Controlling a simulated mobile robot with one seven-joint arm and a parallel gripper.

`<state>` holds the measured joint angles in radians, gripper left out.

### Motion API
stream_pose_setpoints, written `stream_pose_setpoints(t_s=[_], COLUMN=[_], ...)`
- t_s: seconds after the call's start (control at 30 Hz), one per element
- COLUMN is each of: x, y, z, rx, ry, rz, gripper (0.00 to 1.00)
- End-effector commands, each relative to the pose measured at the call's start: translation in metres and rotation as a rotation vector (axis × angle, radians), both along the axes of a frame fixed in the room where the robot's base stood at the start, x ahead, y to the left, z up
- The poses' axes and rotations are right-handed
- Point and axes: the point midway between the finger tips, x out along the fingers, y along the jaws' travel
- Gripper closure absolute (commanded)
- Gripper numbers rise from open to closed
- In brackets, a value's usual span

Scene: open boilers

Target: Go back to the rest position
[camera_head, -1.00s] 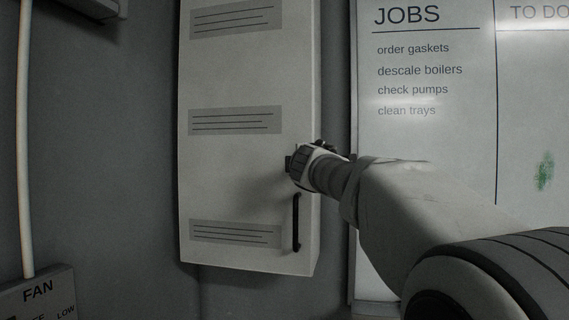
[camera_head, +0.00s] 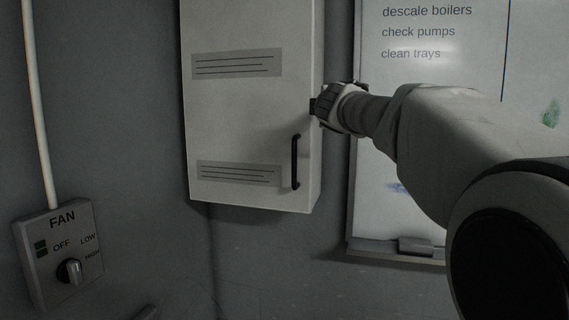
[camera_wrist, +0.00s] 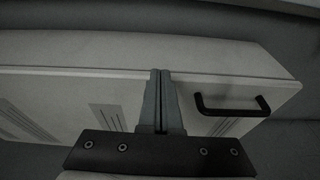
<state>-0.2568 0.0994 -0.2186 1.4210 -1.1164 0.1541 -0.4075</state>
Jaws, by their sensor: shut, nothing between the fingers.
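My gripper (camera_head: 316,106) is in front of the right edge of a pale wall cabinet, a little above its black bar handle (camera_head: 295,162). In the wrist view my gripper (camera_wrist: 161,73) has its two fingers together with nothing between them. The handle also shows in the wrist view (camera_wrist: 232,108), to the right of the fingers and apart from them. The cabinet (camera_head: 240,120) has its door closed. Whether the fingertips touch the cabinet I cannot tell.
A fan control box (camera_head: 62,255) with a knob is on the wall at the lower left, with a pale pipe (camera_head: 40,110) above it. A whiteboard (camera_head: 420,190) with a tray ledge hangs behind my arm at the right. The wall below the cabinet is mostly clear.

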Motion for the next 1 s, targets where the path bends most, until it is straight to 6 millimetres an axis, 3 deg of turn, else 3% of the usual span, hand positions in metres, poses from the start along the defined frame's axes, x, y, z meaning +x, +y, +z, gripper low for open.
stream_pose_setpoints(t_s=[0.17, 0.3, 0.4, 0.57, 0.7, 0.8, 0.9, 1.0], x=[-0.046, -0.109, -0.159, -0.245, -0.318, -0.359, -0.386, -0.401], y=[-0.032, -0.056, -0.062, -0.054, -0.036, -0.021, -0.010, -0.004], z=[-0.029, -0.081, -0.125, -0.201, -0.266, -0.301, -0.325, -0.337], rx=[0.227, 0.507, 0.696, 0.975, 1.180, 1.288, 1.356, 1.393], ry=[0.078, 0.196, 0.290, 0.450, 0.589, 0.670, 0.726, 0.756], rz=[-0.093, -0.212, -0.302, -0.453, -0.586, -0.663, -0.719, -0.749], gripper=[1.00, 1.00, 1.00, 1.00, 1.00, 1.00, 1.00, 1.00])
